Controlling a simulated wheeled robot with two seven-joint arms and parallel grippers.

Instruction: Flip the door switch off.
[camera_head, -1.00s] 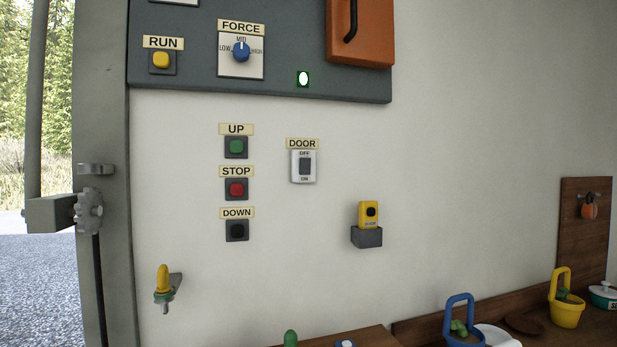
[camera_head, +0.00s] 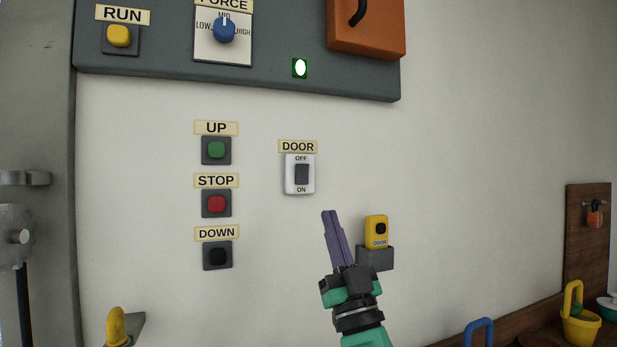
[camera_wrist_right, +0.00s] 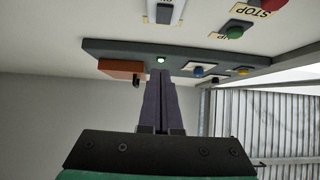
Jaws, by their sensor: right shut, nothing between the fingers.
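The door switch (camera_head: 301,174) is a white plate with a dark grey rocker on the wall, under a DOOR label (camera_head: 298,147). OFF is printed above the rocker and ON below it. My right gripper (camera_head: 331,213) points up, a little below and to the right of the switch, apart from it. Its purple fingers are shut and empty. In the right wrist view the fingers (camera_wrist_right: 161,80) show together, with the switch (camera_wrist_right: 164,12) beyond them at the top edge. My left gripper is in no view.
UP (camera_head: 216,150), STOP (camera_head: 216,204) and DOWN (camera_head: 217,256) buttons sit left of the switch. A yellow door remote (camera_head: 376,230) stands in a grey holder (camera_head: 377,258) beside my right gripper. A dark panel (camera_head: 240,70) with an orange box (camera_head: 366,27) is above.

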